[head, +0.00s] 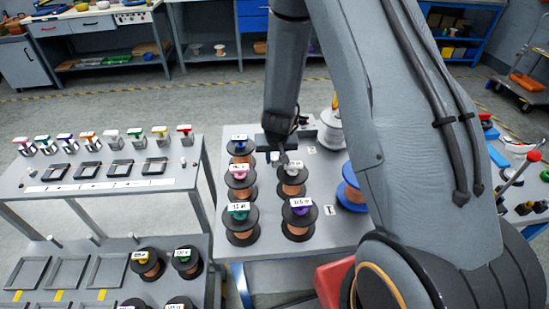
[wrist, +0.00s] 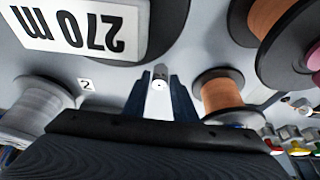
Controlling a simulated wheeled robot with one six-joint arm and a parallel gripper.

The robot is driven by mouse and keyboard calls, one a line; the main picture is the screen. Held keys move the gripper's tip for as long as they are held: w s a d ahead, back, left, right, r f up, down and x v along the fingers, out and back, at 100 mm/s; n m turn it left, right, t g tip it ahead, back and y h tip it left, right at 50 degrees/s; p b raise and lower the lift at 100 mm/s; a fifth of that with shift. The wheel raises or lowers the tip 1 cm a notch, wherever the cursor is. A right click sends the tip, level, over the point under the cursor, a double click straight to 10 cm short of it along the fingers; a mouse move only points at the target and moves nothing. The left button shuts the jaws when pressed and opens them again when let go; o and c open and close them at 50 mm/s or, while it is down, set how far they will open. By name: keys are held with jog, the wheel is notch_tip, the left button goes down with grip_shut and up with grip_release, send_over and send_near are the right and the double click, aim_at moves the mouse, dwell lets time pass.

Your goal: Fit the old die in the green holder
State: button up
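My gripper (wrist: 159,85) reaches down among the wire spools on the middle table; in the head view its end (head: 281,150) is partly hidden behind the arm. In the wrist view its two fingers are apart. A small pale round-topped peg (wrist: 160,73) shows between the fingertips; I cannot tell what it is or whether it touches them. In the row of coloured holders on the left table, two look green: one (head: 44,146) towards the left end and one (head: 136,134) further right. I cannot make out the old die for certain.
Labelled spools crowd around my gripper, including a purple-topped one (head: 299,222) and a green-topped one (head: 239,225). In the wrist view a large 270 m label (wrist: 85,28) is close by. Square frames (head: 119,168) lie in front of the holders. Open floor separates the tables from the back benches.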

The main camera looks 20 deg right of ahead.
jog(key=shift+o, duration=1.2)
jog(key=shift+r, duration=0.1)
